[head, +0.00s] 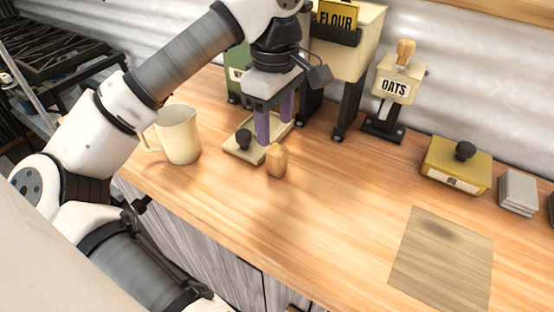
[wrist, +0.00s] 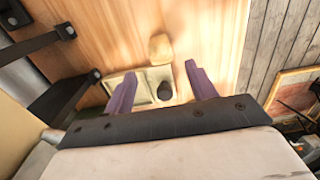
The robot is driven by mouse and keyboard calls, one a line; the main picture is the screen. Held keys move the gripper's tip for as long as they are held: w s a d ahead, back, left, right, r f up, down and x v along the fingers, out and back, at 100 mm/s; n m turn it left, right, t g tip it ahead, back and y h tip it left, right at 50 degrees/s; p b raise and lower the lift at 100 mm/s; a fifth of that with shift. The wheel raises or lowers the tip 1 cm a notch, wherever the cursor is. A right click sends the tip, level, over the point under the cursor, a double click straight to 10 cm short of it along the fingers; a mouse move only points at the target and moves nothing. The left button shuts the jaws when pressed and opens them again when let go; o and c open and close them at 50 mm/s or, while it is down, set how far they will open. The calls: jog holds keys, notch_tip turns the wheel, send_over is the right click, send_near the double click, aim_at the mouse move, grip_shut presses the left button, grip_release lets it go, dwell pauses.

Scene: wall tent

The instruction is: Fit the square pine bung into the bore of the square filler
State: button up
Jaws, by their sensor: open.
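A light pine block (head: 277,160), which looks like the bung, stands on the counter just in front of a cream plate. It also shows in the wrist view (wrist: 160,47), beyond my fingertips. My gripper (head: 274,132) points down with its purple fingers apart and nothing between them. In the head view it is above and behind the block, over the cream plate; it also shows in the wrist view (wrist: 158,78). I cannot tell which thing is the square filler, and no open bore is visible. The OATS dispenser (head: 395,88) has a wooden stopper (head: 404,52) in its top.
The cream plate (head: 237,153) with a black knob (head: 243,139) lies under my gripper. A cream jug (head: 179,135) stands left. The FLOUR hopper (head: 348,60) stands close behind. A yellow knobbed box (head: 455,172), grey slabs (head: 518,192) and a flat mat (head: 440,262) are right. Mid-counter is clear.

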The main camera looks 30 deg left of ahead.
aim_at(277, 149)
jog(key=shift+s+d+f+p, duration=0.15)
jog(key=shift+f+p, duration=0.2)
jog(key=shift+f, duration=1.4)
jog(key=shift+w+d+f+p, duration=0.1)
jog(key=shift+f+p, duration=0.25)
jog(key=shift+f, duration=1.4)
jog(key=c, duration=1.1)
notch_tip(277, 149, up, 20)
jog(key=p, duration=1.1)
